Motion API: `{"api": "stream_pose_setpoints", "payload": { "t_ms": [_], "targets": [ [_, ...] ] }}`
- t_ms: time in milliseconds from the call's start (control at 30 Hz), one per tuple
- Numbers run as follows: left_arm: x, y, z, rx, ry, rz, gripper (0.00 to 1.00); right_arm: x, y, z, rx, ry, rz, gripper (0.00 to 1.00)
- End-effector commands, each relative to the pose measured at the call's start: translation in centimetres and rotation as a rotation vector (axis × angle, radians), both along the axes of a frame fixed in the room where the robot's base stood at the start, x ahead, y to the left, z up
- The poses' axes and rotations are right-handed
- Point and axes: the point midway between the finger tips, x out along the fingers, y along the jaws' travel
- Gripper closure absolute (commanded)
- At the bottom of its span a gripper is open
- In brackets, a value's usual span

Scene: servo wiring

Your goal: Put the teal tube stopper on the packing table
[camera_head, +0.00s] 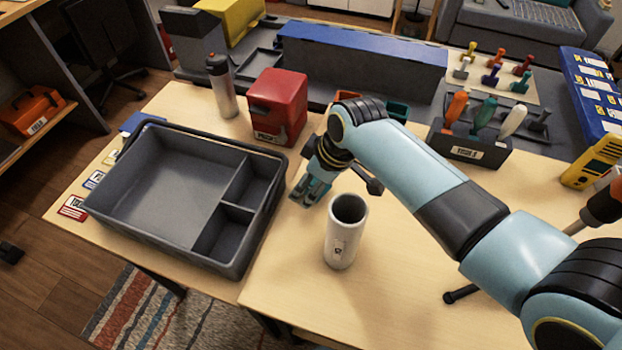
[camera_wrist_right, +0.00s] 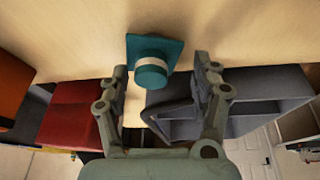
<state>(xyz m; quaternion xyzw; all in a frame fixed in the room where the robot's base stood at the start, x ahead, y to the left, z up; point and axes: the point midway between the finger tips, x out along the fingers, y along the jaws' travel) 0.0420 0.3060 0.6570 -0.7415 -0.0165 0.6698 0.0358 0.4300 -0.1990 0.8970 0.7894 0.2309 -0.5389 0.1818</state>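A teal piece (camera_wrist_right: 152,72) with a square plate, a round knob and a white band shows in the right wrist view, seemingly the tube stopper. It lies on or just above the pale wooden tabletop (camera_head: 400,290). My right gripper (camera_wrist_right: 162,72) is open, with one finger on each side of the piece and a gap visible at the right finger. In the head view my right gripper (camera_head: 308,190) is low over the table between the grey tray and the white cup; the stopper is mostly hidden there. My left gripper is not in view.
A grey divided tray (camera_head: 150,220) stands left of my right gripper. A white cup (camera_head: 343,240) stands close in front. A red box (camera_head: 277,105) and a bottle (camera_head: 221,85) are behind. A tool rack (camera_head: 470,148) is at the right.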

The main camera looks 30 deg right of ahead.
Motion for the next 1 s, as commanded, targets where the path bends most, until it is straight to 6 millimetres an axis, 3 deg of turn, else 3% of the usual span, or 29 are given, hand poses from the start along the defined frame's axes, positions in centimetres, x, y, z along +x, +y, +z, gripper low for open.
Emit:
{"api": "stream_pose_setpoints", "payload": {
  "t_ms": [367, 800, 1000],
  "targets": [
    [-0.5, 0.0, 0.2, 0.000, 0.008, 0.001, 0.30, -0.2, -0.2, 1.0, -0.001, -0.001, 0.000, 0.34],
    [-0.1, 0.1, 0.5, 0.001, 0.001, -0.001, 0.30, -3.0, -1.7, 9.5, -0.002, -0.002, 0.001, 0.34],
    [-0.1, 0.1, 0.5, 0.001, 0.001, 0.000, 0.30, -3.7, -2.0, 11.3, 0.000, 0.000, 0.001, 0.34]
  ]
}}
